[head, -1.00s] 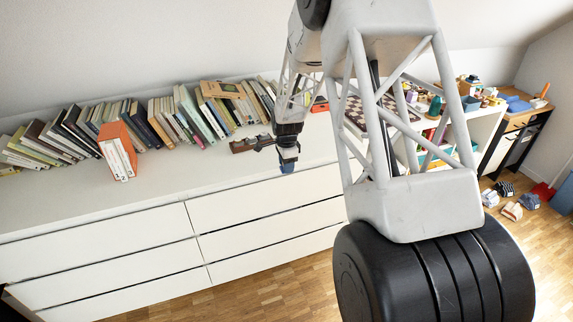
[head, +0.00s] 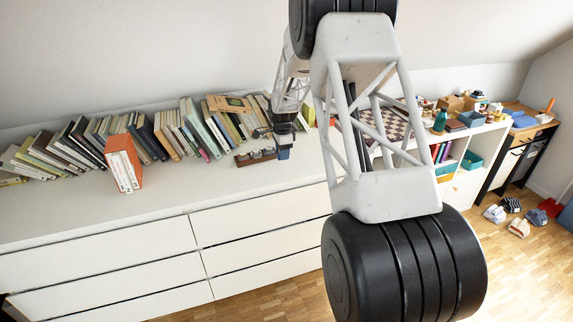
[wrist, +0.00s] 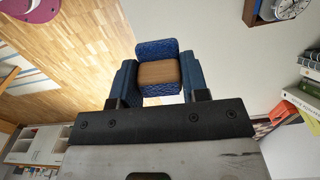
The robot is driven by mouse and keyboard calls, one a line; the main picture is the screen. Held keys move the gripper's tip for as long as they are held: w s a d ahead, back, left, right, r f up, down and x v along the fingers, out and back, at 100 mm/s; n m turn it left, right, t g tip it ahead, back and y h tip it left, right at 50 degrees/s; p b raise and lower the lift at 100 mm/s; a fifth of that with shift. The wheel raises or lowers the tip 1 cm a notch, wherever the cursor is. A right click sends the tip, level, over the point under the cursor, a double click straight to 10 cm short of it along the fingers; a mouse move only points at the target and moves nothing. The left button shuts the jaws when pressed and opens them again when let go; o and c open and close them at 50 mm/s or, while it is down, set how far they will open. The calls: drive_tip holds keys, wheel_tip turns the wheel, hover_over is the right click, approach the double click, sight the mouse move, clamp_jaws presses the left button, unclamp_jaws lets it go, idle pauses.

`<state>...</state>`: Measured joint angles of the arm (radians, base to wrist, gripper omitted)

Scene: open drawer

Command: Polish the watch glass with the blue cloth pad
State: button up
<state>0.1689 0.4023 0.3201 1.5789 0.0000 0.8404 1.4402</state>
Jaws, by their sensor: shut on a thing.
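The blue cloth pad (wrist: 157,48) has a brown block face and sits between the two blue fingers of my gripper (wrist: 158,78) in the wrist view. My gripper is shut on it. The watch (wrist: 291,7) shows a round pale dial at the top right corner of the wrist view, partly cut off, at a brown wooden stand (wrist: 250,13). The pad is apart from the watch. In the head view, my gripper (head: 284,151) is at the right end of the wooden stand (head: 243,159) on the white dresser top. The watch glass is too small to make out there.
A long row of books (head: 180,130) stands along the wall behind. An orange-and-white box-like set (head: 123,163) stands to the left on the dresser top (head: 185,192). The front of the top is clear. A chessboard (head: 385,123) lies farther right.

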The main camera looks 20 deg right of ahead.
drive_tip(key=w+r, duration=0.2)
drive_tip(key=w, duration=0.5)
drive_tip(key=w+r, duration=0.2)
drive_tip(key=w, duration=0.5)
drive_tip(key=shift+w+d+r, duration=0.3)
drive_tip(key=shift+f, duration=0.1)
